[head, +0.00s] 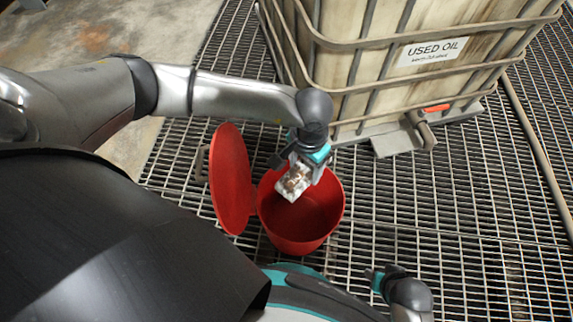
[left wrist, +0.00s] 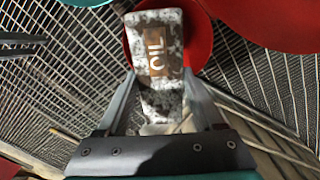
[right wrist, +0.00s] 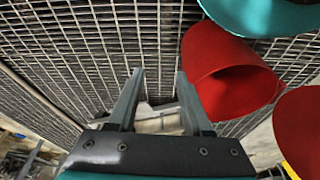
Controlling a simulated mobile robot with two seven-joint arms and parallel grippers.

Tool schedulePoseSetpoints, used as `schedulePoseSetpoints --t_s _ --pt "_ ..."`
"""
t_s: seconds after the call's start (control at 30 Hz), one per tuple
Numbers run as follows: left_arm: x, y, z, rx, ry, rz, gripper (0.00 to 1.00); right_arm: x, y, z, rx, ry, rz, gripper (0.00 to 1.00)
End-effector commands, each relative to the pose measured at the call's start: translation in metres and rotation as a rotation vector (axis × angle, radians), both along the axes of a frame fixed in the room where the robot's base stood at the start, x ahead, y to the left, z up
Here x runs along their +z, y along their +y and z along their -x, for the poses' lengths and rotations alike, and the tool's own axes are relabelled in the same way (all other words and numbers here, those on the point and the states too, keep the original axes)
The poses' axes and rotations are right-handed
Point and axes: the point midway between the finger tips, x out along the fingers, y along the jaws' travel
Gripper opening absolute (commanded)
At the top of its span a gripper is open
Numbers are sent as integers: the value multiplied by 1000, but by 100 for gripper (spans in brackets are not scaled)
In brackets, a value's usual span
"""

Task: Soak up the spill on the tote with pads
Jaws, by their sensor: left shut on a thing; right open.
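My left gripper (head: 303,160) is shut on a white, dark-mottled pad (head: 293,183) and holds it over the mouth of an open red bin (head: 310,228). In the left wrist view the pad (left wrist: 155,60) has a brown patch with the word OIL, and it hangs between the fingers (left wrist: 160,115). How deep it sits in the bin I cannot tell. My right gripper (right wrist: 158,100) is open and empty above the grating. The tote (head: 370,60) is a stained, caged container labelled USED OIL, behind the bin. I cannot make out a spill clearly.
The red lid (head: 231,180) stands open at the bin's left side. The floor is metal grating (head: 455,200), mostly clear at the right. A drain valve (head: 418,128) juts from the tote's base. A hose (head: 535,130) runs along the right. Concrete (head: 80,40) lies at the upper left.

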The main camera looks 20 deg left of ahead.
Motion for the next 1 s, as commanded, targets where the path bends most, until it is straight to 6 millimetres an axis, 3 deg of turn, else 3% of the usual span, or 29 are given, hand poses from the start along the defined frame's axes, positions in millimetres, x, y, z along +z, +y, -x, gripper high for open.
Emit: schedulePoseSetpoints --t_s 0.03,0.1,0.43,0.7,1.0 --pt "-25 -1 -5 -17 -2 -2 6 -2 1 -8 -1 -18 -3 50" --pt "-47 -2 -10 -44 -3 -2 6 7 2 -16 -3 -35 -4 50" --pt "-134 0 -39 -165 -3 -2 6 55 3 -30 -9 -107 -13 50" --pt "-162 4 -54 -214 -2 1 6 80 2 -26 -11 -134 -16 50" --pt "-180 4 -54 -219 0 1 6 84 16 -39 12 -247 -59 50"
